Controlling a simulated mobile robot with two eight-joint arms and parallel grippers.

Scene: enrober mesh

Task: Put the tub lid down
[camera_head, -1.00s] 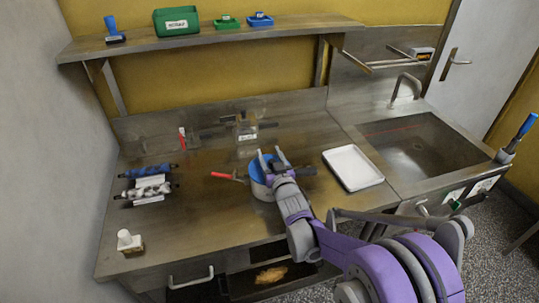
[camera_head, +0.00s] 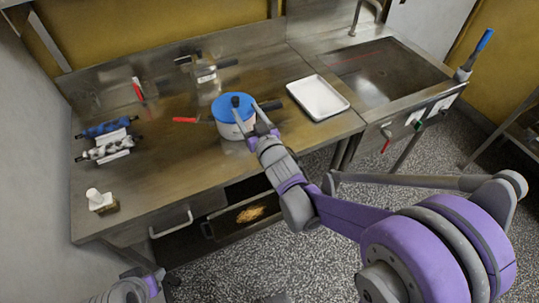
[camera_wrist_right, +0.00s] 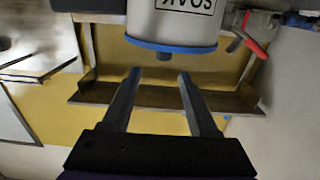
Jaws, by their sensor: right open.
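The tub (camera_head: 232,131) is white and stands upright on the steel counter. Its blue lid (camera_head: 222,107) with a dark knob (camera_head: 236,101) rests on top of it. My right gripper (camera_head: 258,112) is open and empty, in front of the lid at its right side. In the right wrist view the tub (camera_wrist_right: 185,20) appears upside down with a "SOAK" label. The lid's blue rim (camera_wrist_right: 170,47) and its knob lie beyond my open fingers (camera_wrist_right: 159,76), apart from them. Part of my left arm shows at the bottom left; its finger state is unclear.
A white tray (camera_head: 318,98) lies right of the tub, near the sink (camera_head: 385,72). A red-handled tool (camera_head: 185,120) lies left of it. Blue and grey rollers (camera_head: 107,128) and a white-topped object (camera_head: 100,200) are farther left. The front middle counter is clear.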

